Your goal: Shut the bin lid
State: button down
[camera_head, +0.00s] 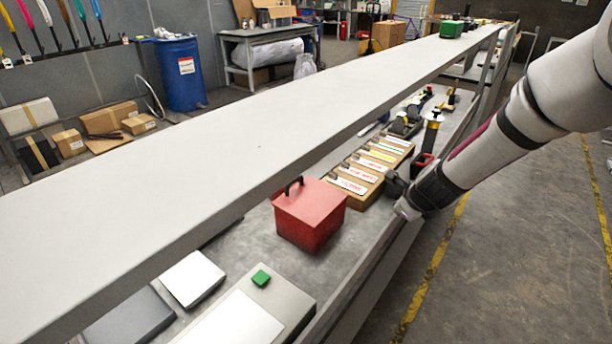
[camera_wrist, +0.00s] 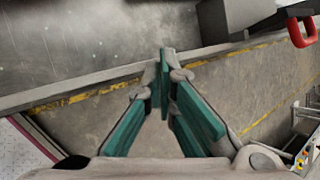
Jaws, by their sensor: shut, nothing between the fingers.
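A red box-shaped bin (camera_head: 311,222) stands on the grey lower shelf. It has a flat red top with a black handle (camera_head: 293,186) near its back left edge. The top looks level on the box; I cannot tell whether it is fully shut. My gripper (camera_head: 403,208) is at the shelf's front edge, to the right of the bin and apart from it. In the wrist view my gripper (camera_wrist: 164,62) has its green-padded fingers shut at the tips, empty, over the shelf edge and floor. The bin is not recognisable in the wrist view.
A long upper shelf (camera_head: 240,135) overhangs the lower one. Labelled boxes (camera_head: 357,178) stand behind the bin, near my gripper. A grey case with a green block (camera_head: 261,278) lies in front. The wrist view shows a red-handled object (camera_wrist: 302,32). The right floor is clear.

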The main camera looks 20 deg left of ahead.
jog(key=w+a+r+n+t+y+b, duration=0.25)
jog(key=w+r+n+t, duration=0.4)
jog(key=n, duration=1.05)
jog(key=s+a+r+n+g+y+b, duration=0.1)
jog(key=s+a+r+n+g+y, duration=0.25)
jog(key=s+a+n+y, duration=0.5)
jog(key=s+a+r+n+g+y+b, duration=0.15)
jog(key=s+a+n+g+y, duration=0.3)
jog(key=n, duration=0.75)
jog(key=p, duration=0.2)
send_over(304, 194)
jog(key=shift+d+f+h, duration=0.2)
jog(key=shift+f+h, duration=0.15)
jog(key=shift+f, duration=0.9)
jog(key=shift+a+f, duration=0.2)
jog(key=shift+f, duration=0.5)
jog(key=shift+f+b, duration=0.1)
jog(key=shift+b, duration=0.2)
